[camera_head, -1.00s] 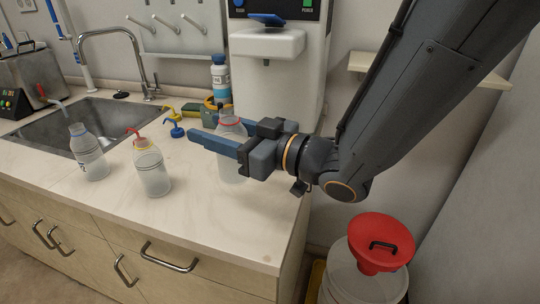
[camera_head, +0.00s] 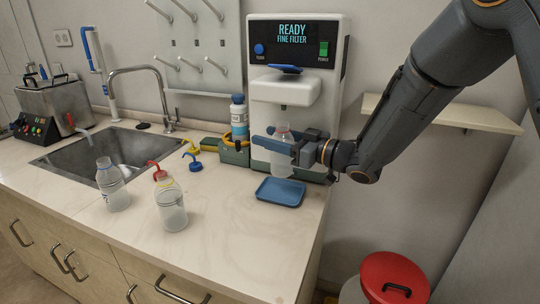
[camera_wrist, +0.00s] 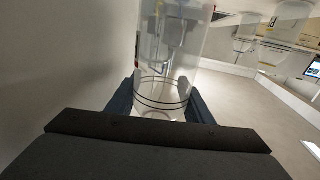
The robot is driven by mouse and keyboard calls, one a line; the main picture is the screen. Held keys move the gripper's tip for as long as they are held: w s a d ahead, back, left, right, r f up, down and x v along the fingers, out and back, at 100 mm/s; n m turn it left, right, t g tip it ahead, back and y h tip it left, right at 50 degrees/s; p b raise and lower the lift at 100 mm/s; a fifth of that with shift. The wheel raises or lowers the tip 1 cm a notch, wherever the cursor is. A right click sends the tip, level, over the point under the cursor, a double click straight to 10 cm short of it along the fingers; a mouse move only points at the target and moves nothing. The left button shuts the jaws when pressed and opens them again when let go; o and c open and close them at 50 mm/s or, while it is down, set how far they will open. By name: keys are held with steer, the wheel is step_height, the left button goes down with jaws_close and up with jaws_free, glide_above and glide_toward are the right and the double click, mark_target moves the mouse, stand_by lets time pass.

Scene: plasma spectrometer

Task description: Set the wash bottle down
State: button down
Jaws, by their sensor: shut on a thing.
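The held wash bottle (camera_head: 282,165) is clear, uncapped, with a red ring at its neck. It is upright below the dispenser nozzle, behind a blue tray (camera_head: 280,192) on the counter. My gripper (camera_head: 272,143) is shut on it from the right, its blue fingers at either side of the body. I cannot tell whether its base touches anything. In the wrist view the bottle (camera_wrist: 163,95) fills the space between the fingers and shows dark rings.
The water purifier (camera_head: 320,90) reads READY FINE FILTER. Two more clear bottles, one blue-ringed (camera_head: 111,188) and one yellow-ringed (camera_head: 171,208), stand on the counter, left. Yellow (camera_head: 191,147) and blue (camera_head: 194,163) spout caps and a labelled bottle (camera_head: 238,120) are near the purifier. Front-right counter is clear.

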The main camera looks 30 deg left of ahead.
step_height(320, 180, down, 6)
steer(key=p, duration=0.1)
steer(key=shift+f, duration=0.15)
stand_by(0.4)
steer(key=shift+f, duration=0.2)
steer(key=c, duration=0.9)
jaws_free()
